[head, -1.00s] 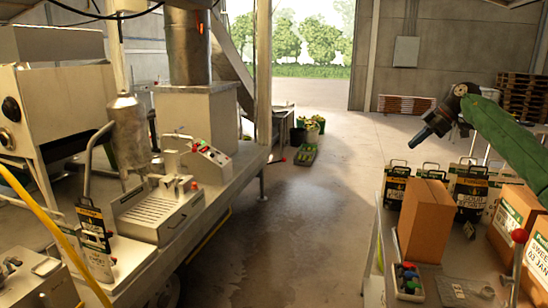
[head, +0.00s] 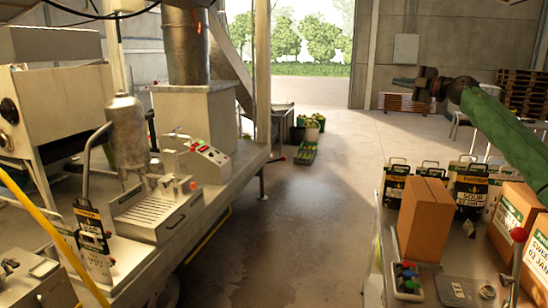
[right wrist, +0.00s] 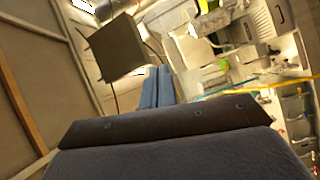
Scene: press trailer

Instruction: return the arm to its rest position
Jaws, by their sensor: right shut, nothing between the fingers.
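My right arm comes in from the right in the head view, with a green sleeve-like link. My right gripper (head: 404,81) is at its end, raised in the air above and behind the table on the right, and points left. It is shut and holds nothing. In the right wrist view its blue-grey fingers (right wrist: 156,86) lie close together with nothing between them. My left gripper does not show.
On the right, a table bears brown cartons (head: 424,220), labelled black pouches (head: 470,192) and a tray of coloured caps (head: 408,280). On the left stands a trailer with a filling machine (head: 158,208). The floor between (head: 300,220) is clear.

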